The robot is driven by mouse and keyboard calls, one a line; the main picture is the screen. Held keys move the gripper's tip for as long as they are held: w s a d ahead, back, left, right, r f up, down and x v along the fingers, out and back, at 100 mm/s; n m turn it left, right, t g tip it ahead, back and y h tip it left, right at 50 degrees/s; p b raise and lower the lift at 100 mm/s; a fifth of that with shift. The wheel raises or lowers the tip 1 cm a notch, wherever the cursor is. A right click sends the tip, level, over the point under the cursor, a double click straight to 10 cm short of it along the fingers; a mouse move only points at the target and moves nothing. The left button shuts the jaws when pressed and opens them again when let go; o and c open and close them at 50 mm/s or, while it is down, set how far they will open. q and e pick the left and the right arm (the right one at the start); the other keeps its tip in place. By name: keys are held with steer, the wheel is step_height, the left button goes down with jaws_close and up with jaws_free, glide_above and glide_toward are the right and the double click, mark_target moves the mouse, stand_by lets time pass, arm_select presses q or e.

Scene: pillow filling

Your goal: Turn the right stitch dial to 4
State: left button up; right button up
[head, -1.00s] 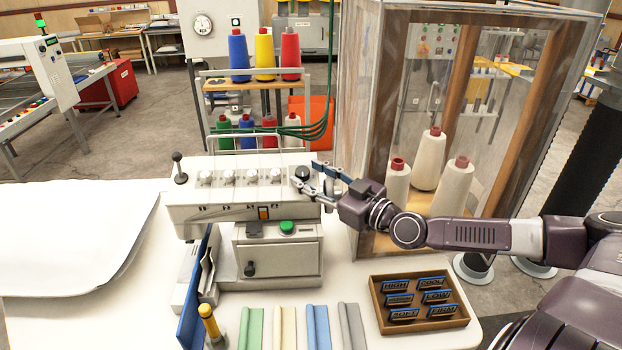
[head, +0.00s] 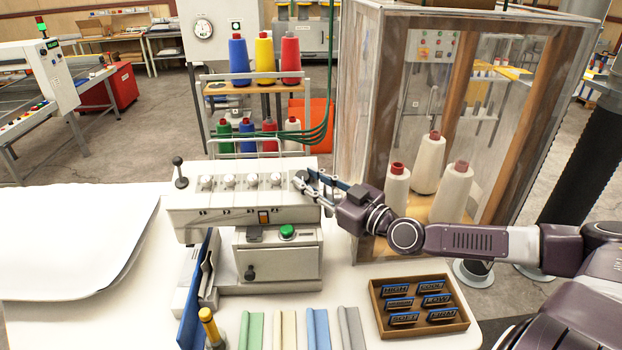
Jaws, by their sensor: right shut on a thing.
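The sewing machine (head: 190,214) stands on the white table, with a row of small pale knobs along its top. The right stitch dial (head: 300,175) is a dark round knob at the right end of the machine's top. My right gripper (head: 306,180) reaches in from the right and is shut on this dial, its fingers partly covering it. The dial's marks and its setting are too small to read. My left gripper is not in view.
A clear-walled cabinet (head: 350,115) with white thread cones stands close behind my right wrist. White fabric (head: 70,240) covers the table's left side.

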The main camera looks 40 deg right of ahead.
mark_target(298, 192)
steer(key=shift+a+r+m+t+h+p, duration=0.2)
steer(key=shift+m+h+p, duration=0.65)
steer(key=shift+p, duration=0.45)
steer(key=shift+a+r+m+t+h+p, duration=0.1)
steer(key=shift+a+m+t+h+p, duration=0.1)
steer(key=shift+m+h+p, duration=0.9)
steer(key=shift+a+f+h+p, duration=0.1)
steer(key=shift+f+h+p, duration=0.1)
steer(key=shift+h+p, duration=0.4)
steer(key=m+h, duration=0.2)
steer(key=shift+a+f+m+h, duration=0.2)
steer(key=shift+m+h, duration=0.05)
steer(key=shift+h, duration=0.1)
steer(key=m+h, duration=0.1)
steer(key=m+g+h, duration=0.1)
steer(key=m+h, duration=0.1)
steer(key=m+g+h, duration=0.1)
steer(key=m+h, duration=0.1)
steer(key=shift+w+a, duration=0.2)
steer(key=shift+a, duration=0.15)
steer(key=m+g+h, duration=0.3)
steer(key=shift+w+a+h, duration=0.2)
steer(key=shift+a+h, duration=0.05)
steer(key=shift+h, duration=0.05)
steer(key=shift+w+a+m+g+h, duration=0.1)
steer(key=shift+m+g+h, duration=0.55)
steer(key=shift+m+g, duration=0.3)
steer(key=shift+w+a+m+g+h, duration=0.1)
steer(key=shift+m+g+h, duration=0.55)
steer(key=shift+m+g, duration=0.3)
